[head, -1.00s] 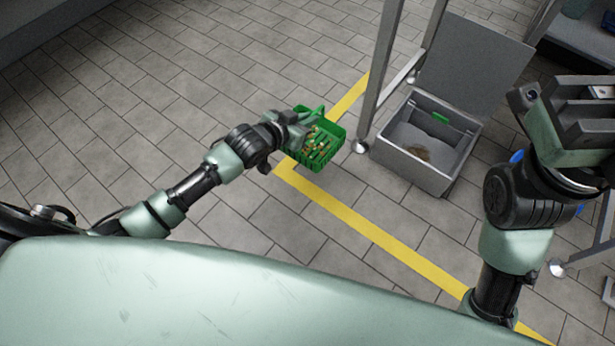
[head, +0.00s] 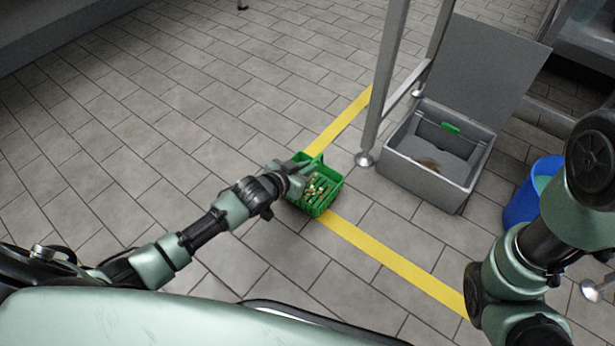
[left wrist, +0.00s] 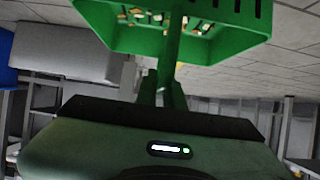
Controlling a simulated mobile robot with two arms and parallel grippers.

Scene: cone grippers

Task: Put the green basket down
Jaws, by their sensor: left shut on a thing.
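The green basket (head: 325,201) holds several small tan and reddish pieces. It appears in the head view near the middle, over the yellow floor line. My left gripper (head: 304,172) is shut on the basket's handle. In the left wrist view the basket (left wrist: 225,45) hangs beyond the gripper (left wrist: 165,88), with its handle between the fingers. I cannot tell whether the basket touches the floor. My right arm shows at the right edge of the head view, but its fingers are not visible.
An open grey box (head: 455,187) with its lid raised stands right of the basket. A metal leg (head: 383,90) rises between them. A blue bin (head: 522,207) is partly behind my right arm. Tiled floor (head: 130,140) to the left is clear.

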